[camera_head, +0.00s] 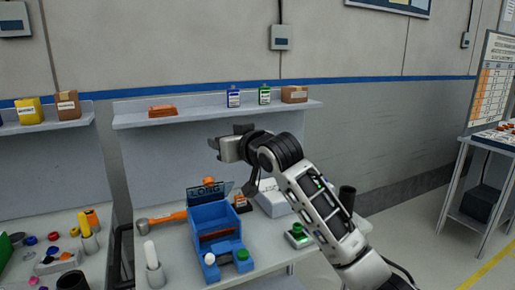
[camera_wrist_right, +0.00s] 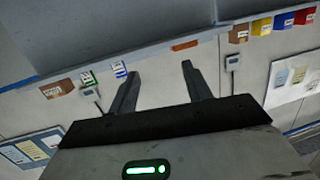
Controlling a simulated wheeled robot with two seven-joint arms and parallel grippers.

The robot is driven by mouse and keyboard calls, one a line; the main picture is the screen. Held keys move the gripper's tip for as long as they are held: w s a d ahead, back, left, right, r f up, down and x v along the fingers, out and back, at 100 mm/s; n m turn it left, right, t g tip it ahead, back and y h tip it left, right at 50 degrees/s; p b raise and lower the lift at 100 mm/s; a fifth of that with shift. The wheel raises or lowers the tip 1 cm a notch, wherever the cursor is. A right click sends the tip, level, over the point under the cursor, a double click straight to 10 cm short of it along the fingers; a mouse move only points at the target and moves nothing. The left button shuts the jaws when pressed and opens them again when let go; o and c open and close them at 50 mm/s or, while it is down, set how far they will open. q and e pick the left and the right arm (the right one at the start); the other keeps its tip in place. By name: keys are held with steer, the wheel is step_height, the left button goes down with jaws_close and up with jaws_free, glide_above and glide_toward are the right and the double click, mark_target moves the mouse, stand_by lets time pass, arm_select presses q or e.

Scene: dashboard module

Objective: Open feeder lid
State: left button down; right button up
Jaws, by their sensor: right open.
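The feeder is a blue box (camera_head: 214,226) on the table in the head view. Its dark lid (camera_head: 208,191), with lettering on it, stands raised at the back edge. The inside shows a reddish-brown content. A white knob and a green knob sit on the box front. My right gripper (camera_head: 226,140) is above and behind the feeder, apart from it, in front of the wall panel. In the right wrist view its two fingers (camera_wrist_right: 160,82) are spread with nothing between them. My left gripper is not in view.
An orange-handled hammer (camera_head: 162,219) lies left of the feeder, and a white bottle-like item (camera_head: 153,263) stands at the front left. A white box (camera_head: 274,198) and a green-buttoned device (camera_head: 298,235) are to the right. A shelf (camera_head: 210,113) with small boxes runs behind.

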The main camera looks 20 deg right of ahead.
arm_select(q)
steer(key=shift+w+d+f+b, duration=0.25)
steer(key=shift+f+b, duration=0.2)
steer(key=shift+b, duration=0.75)
arm_select(e)
steer(key=v, duration=1.5)
steer(key=shift+s, duration=0.3)
steer(key=shift+r, duration=0.1)
steer(key=shift+c, duration=0.3)
